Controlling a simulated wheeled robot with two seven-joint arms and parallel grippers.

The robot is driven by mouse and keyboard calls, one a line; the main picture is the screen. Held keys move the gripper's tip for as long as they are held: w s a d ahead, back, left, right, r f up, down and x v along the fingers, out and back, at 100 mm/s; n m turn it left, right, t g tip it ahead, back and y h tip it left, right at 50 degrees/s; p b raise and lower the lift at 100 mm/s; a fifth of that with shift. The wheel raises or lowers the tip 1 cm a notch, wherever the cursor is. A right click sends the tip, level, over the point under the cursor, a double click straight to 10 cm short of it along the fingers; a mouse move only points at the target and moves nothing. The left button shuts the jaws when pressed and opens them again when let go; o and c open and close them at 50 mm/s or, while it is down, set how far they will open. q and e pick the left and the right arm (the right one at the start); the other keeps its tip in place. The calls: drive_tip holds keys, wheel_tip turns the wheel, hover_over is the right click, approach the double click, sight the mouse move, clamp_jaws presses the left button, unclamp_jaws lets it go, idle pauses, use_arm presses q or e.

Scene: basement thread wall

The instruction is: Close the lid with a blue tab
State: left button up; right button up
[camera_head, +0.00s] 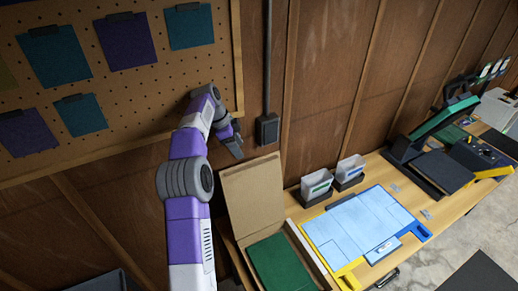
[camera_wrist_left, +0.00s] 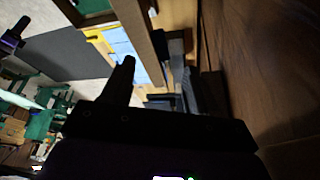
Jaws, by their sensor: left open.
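An open cardboard box (camera_head: 308,258) stands on the bench with a green item (camera_head: 280,262) inside. Its brown lid (camera_head: 252,196) stands raised at the back, near the wall. I cannot make out a blue tab on it. My left gripper (camera_head: 234,143) is open and empty, above the lid's upper edge and close to the wall, apart from the lid. In the left wrist view its two dark fingers (camera_wrist_left: 157,85) are spread. A small purple and dark part at that view's left edge looks like my right arm's end (camera_wrist_left: 14,36); its jaws are unclear.
A dark press with a green top (camera_head: 443,117) stands farther right. Behind are a pegboard with coloured swatches (camera_head: 52,55), a wooden wall and a conduit box (camera_head: 267,129).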

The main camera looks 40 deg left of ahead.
sight(249, 163)
use_arm(q)
drive_tip(key=x, duration=0.6)
drive_tip(key=shift+w+d+f, duration=0.1)
drive_tip(key=shift+d+f, duration=0.05)
drive_tip(key=shift+f, duration=0.1)
drive_tip(key=shift+w+d+f, duration=0.1)
drive_tip(key=shift+w+f, duration=0.1)
drive_tip(key=shift+f, duration=0.15)
clamp_jaws()
